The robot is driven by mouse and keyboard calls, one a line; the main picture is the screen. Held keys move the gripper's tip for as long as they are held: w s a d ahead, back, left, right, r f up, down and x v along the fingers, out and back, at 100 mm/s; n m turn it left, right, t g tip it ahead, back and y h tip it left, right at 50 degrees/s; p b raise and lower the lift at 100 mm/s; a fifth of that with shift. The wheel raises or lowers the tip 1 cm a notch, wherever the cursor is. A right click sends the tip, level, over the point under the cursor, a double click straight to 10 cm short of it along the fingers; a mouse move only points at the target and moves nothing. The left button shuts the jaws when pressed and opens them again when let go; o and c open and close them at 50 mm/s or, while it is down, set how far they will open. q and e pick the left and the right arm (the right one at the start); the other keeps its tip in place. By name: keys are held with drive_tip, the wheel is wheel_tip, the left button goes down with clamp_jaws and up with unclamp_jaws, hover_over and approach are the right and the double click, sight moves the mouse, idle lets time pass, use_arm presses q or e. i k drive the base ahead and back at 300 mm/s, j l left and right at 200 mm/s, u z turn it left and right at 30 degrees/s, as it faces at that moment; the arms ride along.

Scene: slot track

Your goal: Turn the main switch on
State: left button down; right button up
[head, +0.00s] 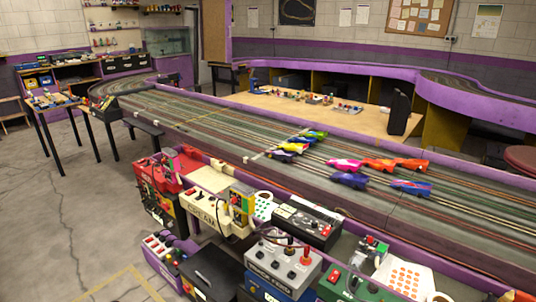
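Several control boxes with switches and knobs stand along the near side of the slot track; I cannot tell which one carries the main switch. A grey box (283,262) near the bottom middle has black knobs and a red-knobbed lever (305,256). A cream box (203,212) with red markings sits behind it to the left. A red box (165,175) with levers stands farther left. A green box (350,287) with a red button is at the bottom right of the middle. Neither of my grippers is in view.
The multi-lane slot track (240,125) runs diagonally across, with several toy cars (348,180) on it. A wooden table surface (290,105) lies inside the loop. A small table (55,103) stands at left. The grey floor (70,220) at front left is mostly clear.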

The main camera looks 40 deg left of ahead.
sight(166, 206)
drive_tip(key=u, duration=2.25)
drive_tip(key=i+j+u, duration=0.4)
drive_tip(key=i, duration=0.5)
drive_tip(key=i+u, duration=0.4)
drive_tip(key=i, duration=0.5)
drive_tip(key=i+j+z, duration=0.15)
drive_tip(key=i+z, duration=0.25)
drive_tip(key=i+j+z, duration=0.35)
drive_tip(key=i, duration=0.25)
